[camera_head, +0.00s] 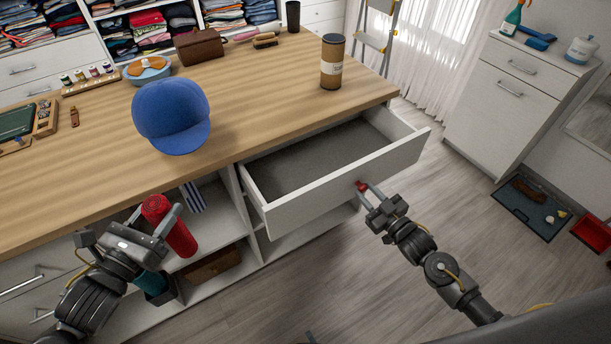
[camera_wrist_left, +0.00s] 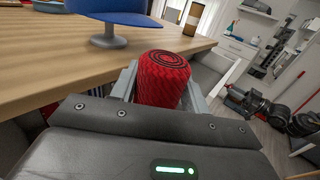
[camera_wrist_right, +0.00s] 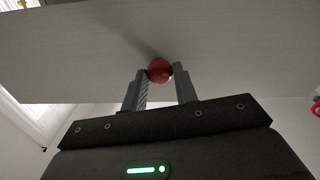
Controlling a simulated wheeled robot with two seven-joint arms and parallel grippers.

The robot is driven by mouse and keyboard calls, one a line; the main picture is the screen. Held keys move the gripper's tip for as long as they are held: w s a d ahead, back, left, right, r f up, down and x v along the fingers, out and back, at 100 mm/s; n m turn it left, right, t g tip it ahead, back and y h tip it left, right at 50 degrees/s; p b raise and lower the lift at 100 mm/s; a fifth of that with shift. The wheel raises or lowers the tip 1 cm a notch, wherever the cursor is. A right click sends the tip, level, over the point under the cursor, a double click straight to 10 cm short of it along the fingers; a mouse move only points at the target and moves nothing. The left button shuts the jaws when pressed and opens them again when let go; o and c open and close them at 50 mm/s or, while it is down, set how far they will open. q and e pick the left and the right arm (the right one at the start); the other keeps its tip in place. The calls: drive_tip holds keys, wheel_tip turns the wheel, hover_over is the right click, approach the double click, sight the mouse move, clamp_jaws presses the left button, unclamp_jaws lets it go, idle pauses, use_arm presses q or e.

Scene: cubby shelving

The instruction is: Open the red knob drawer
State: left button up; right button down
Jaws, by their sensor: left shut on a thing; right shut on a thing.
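The drawer (camera_head: 345,182) is pulled out from under the wooden counter, and its grey inside looks empty. Its red knob (camera_head: 361,186) is on the white front panel. My right gripper (camera_head: 364,189) is shut on the knob; in the right wrist view the red knob (camera_wrist_right: 159,70) sits between the fingertips, in front of the pale panel. My left gripper (camera_head: 163,214) is shut on a red patterned cylinder (camera_head: 177,232), held in front of the counter's open cubbies. The cylinder's ringed top (camera_wrist_left: 163,66) shows between the fingers in the left wrist view.
On the counter (camera_head: 262,100) stand a blue cap (camera_head: 171,112) on a stand and a brown canister (camera_head: 332,62) near the right end. A white cabinet (camera_head: 500,105) stands at the right. The floor (camera_head: 330,270) around my right arm is clear.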

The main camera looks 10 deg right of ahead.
drive_tip(key=shift+s, duration=0.2)
drive_tip(key=c, duration=1.1)
unclamp_jaws()
drive_tip(key=b+v, duration=0.1)
drive_tip(key=v, duration=1.1)
drive_tip(key=shift+b, duration=0.35)
drive_tip(key=shift+d, duration=0.1)
